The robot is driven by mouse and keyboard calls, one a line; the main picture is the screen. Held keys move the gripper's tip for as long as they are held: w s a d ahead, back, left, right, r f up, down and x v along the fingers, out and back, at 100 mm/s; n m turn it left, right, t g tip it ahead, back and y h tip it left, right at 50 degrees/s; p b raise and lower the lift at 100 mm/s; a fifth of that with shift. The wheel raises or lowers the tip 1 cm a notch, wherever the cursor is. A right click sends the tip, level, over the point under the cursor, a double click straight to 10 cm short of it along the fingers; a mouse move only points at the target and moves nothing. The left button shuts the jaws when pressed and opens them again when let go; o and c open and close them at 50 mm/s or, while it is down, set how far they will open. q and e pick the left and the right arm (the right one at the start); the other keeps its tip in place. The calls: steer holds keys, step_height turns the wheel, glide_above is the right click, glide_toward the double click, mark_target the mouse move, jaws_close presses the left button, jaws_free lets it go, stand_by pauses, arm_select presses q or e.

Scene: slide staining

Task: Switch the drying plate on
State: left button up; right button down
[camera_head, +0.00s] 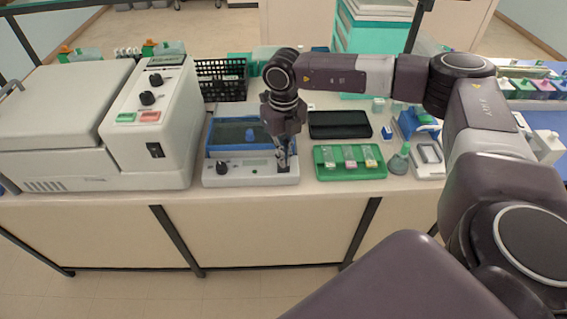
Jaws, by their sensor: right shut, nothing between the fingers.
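The drying plate looks to be the low white device (238,177) with a blue-framed dark top, in the middle of the bench. Its front panel has a black knob (222,166) at the left and a dark switch (284,169) at the right. My right gripper (283,164) is shut and empty, pointing down at the right end of this panel. Its fingertips are at the switch and partly hide it; I cannot tell whether they touch it or which way it is set. My left gripper is not in view.
A large white machine (62,125) with knobs and coloured buttons stands at the left. A black basket (222,80) is behind.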

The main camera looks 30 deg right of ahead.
steer(key=shift+f+b, duration=0.55)
steer(key=shift+f, duration=0.25)
steer(key=shift+s+r, duration=0.1)
steer(key=shift+r+p, duration=0.65)
steer(key=shift+r, duration=0.1)
steer(key=shift+r+p, duration=1.6)
steer(key=shift+r, duration=1.1)
